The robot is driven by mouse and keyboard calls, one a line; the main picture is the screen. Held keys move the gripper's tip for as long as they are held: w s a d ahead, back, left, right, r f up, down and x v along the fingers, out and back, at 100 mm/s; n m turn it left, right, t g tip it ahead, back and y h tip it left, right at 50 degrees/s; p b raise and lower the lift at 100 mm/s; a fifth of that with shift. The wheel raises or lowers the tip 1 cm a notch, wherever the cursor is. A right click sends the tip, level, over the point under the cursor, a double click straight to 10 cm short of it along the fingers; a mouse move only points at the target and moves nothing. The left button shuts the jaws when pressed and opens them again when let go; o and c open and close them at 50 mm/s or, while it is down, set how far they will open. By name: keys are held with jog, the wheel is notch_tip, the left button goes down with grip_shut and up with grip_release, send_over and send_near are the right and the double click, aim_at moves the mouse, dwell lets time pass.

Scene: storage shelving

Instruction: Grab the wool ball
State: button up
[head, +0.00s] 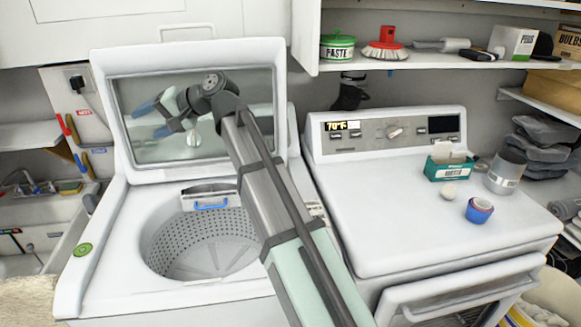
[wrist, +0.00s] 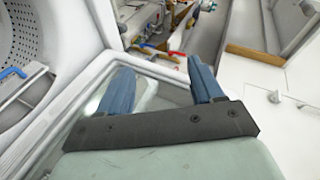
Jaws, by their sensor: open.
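A small off-white ball, which looks like the wool ball (head: 449,190), rests on top of the dryer (head: 385,225), between a green box and a blue cup. My gripper (head: 147,122) is in front of the raised washer lid at the left, far from the ball. Its two blue fingers point left and are apart, with nothing held between them. The wrist view also shows my gripper (wrist: 160,68) open over the glass of the lid. I cannot make out the ball in the wrist view.
The washer drum (head: 200,245) is open below my arm. Beside the ball are the green box (head: 450,166), a blue cup (head: 479,211) and a grey can (head: 505,172). A shelf (head: 440,62) with several items hangs above the dryer. The dryer top's front left is clear.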

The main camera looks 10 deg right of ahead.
jog(key=w+d+f+m+t+h, duration=0.1)
jog(key=w+d+f+m+h, duration=0.15)
jog(key=d, duration=0.75)
jog(key=w+d+f+m+t+h, duration=0.1)
jog(key=w+d+m+t, duration=0.15)
jog(key=d, duration=0.85)
jog(key=m+g+h, duration=0.3)
jog(key=m+h, duration=0.8)
jog(key=m, duration=0.6)
send_over(453, 187)
jog(key=s+a, duration=0.2)
jog(key=s, duration=0.3)
notch_tip(453, 187, down, 8)
jog(key=shift+t, duration=0.35)
jog(key=x, duration=0.7)
jog(key=shift+f, duration=0.2)
jog(key=shift+x, duration=2.7)
jog(key=shift+s, duration=0.15)
jog(key=c, duration=0.8)
jog(key=shift+r, duration=0.1)
